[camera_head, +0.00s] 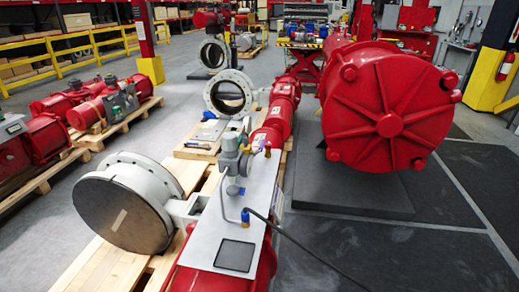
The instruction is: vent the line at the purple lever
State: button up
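A grey plate (240,215) lies along the red actuator tube in the lower middle. A grey regulator-like unit with small fittings (231,160) stands upright on it. A small blue part (245,214) with brass sits at the end of a bent grey pipe, where a black hose (300,245) joins. My gripper is not in view.
A big red cylinder (388,110) stands on a dark block to the right. A white flanged valve (130,200) is left of the plate, on a wooden pallet (108,265). Red actuators (100,103) lie on pallets at left. Dark floor mats (420,255) at lower right are clear except for the hose.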

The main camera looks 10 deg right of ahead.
aim_at(262, 145)
jog(key=i+l, duration=1.2)
jog(key=i+l+u, duration=0.1)
jog(key=i+l, duration=1.1)
jog(key=l, duration=0.15)
